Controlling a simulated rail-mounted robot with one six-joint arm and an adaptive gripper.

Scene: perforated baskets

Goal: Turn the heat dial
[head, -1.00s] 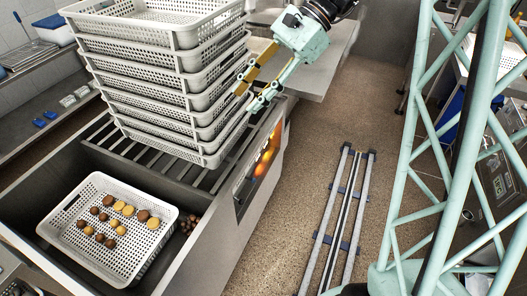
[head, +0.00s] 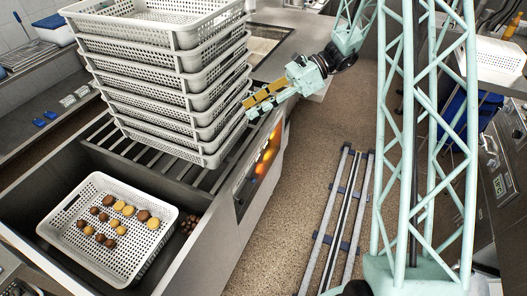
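My gripper (head: 249,109) is to the right of the tall basket stack, above the counter's front edge. Its two fingers point down-left and look parted, with yellow pads showing and nothing seen between them. A panel with glowing orange and red lights (head: 264,157) is set in the counter's front face, below the fingertips. The gripper appears apart from it. I cannot make out the heat dial itself; it is too small or hidden at this angle.
The stack of white perforated baskets (head: 208,105) stands close left of my gripper on a slatted rack (head: 145,165). A white basket (head: 82,247) with round brown and yellow items sits in the front basin. Floor rails (head: 335,215) run along the clear floor at right.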

